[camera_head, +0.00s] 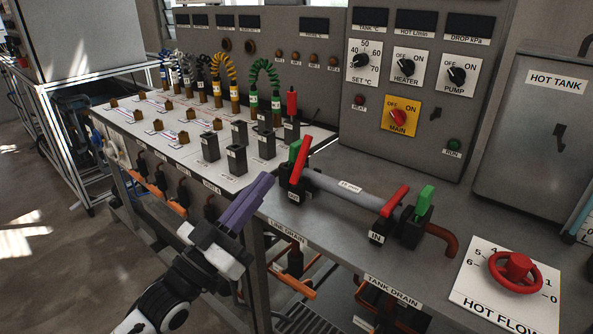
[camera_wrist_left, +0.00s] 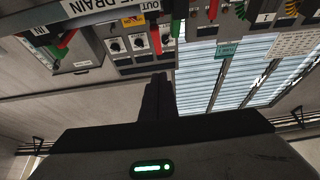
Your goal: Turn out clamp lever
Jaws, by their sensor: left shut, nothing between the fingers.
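A grey test pipe (camera_head: 345,188) lies between the OUT block (camera_head: 291,187) and the IN block (camera_head: 380,232). A red lever (camera_head: 302,158) and a green lever (camera_head: 294,150) stand up at the OUT end. Another red lever (camera_head: 395,200) and an upright green lever (camera_head: 425,199) are at the IN end. No label marks which one is the clamp lever. My left gripper (camera_head: 267,180) is shut and empty, left of the OUT block, its purple-lit fingers apart from the levers. Its dark fingers (camera_wrist_left: 158,83) also show in the left wrist view. My right gripper is out of view.
Behind stands a control panel (camera_head: 385,140) with knobs. Black sockets (camera_head: 236,160) and coiled hoses (camera_head: 225,70) fill the bench's left part. The red HOT FLOW handwheel (camera_head: 515,270) is at the right. Orange drain handles (camera_head: 290,287) sit below the front edge.

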